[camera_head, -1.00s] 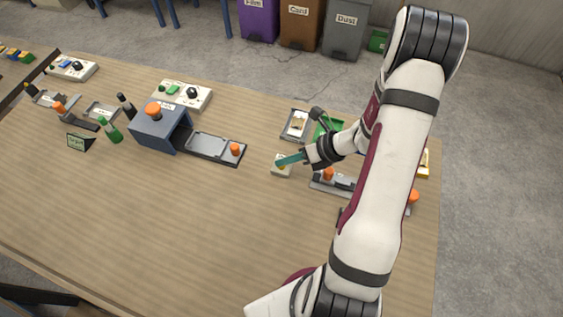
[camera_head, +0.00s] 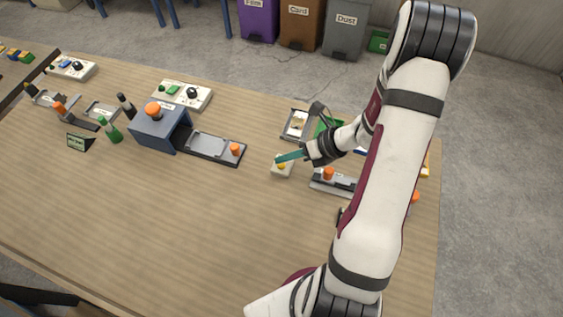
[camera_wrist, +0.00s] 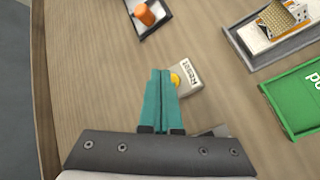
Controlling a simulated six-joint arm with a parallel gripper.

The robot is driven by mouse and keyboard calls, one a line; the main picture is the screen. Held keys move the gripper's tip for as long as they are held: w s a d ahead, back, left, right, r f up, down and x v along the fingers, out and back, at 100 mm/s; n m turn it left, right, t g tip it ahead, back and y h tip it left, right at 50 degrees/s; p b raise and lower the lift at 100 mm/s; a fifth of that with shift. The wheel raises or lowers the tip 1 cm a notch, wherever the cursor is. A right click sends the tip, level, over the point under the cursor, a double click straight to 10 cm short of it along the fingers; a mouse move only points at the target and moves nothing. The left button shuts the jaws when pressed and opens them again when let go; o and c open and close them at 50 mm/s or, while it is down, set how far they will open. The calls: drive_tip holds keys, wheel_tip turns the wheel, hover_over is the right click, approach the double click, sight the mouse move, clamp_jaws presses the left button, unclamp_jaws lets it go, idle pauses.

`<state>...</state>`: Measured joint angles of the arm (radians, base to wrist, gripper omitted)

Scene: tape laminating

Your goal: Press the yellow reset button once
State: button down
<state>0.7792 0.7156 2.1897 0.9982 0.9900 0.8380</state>
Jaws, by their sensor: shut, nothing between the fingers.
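The reset button is a yellow round cap (camera_head: 281,166) on a small pale box (camera_head: 284,172) on the table, right of the blue press. In the wrist view the yellow button (camera_wrist: 175,79) shows just right of my fingertips, partly hidden by them, and the box (camera_wrist: 189,76) bears the word "Reset". My gripper (camera_head: 279,158) has teal fingers that are shut and empty. In the head view its tips are just above and behind the button. In the wrist view the fingertips (camera_wrist: 160,72) overlap the button's left edge; I cannot tell contact for certain, but a gap seems to show.
The blue press (camera_head: 160,131) with its dark slide tray (camera_head: 213,147) stands to the left. A grey fixture with an orange knob (camera_head: 328,173) is close on the right. A grey tray (camera_head: 297,123) and a green tray (camera_wrist: 297,97) lie nearby. The front table area is clear.

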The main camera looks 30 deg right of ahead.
drive_tip(key=shift+r, duration=2.5)
drive_tip(key=s+a+r+n+g, duration=0.2)
drive_tip(key=s+a+r+n, duration=0.25)
drive_tip(key=a+n, duration=0.2)
drive_tip(key=s+a+r+n+g, duration=0.25)
drive_tip(key=a+r+n, duration=0.25)
drive_tip(key=n, duration=0.3)
drive_tip(key=s+a+r+n+g+h, duration=0.1)
drive_tip(key=s+n+h, duration=0.4)
drive_tip(key=s+n, duration=0.7)
drive_tip(key=r+n, duration=0.1)
drive_tip(key=n, duration=0.2)
drive_tip(key=shift+s+a+r, duration=0.25)
drive_tip(key=shift+s+r, duration=0.15)
drive_tip(key=c, duration=1.5)
unclamp_jaws()
drive_tip(key=shift+g, duration=0.25)
drive_tip(key=shift+c, duration=0.2)
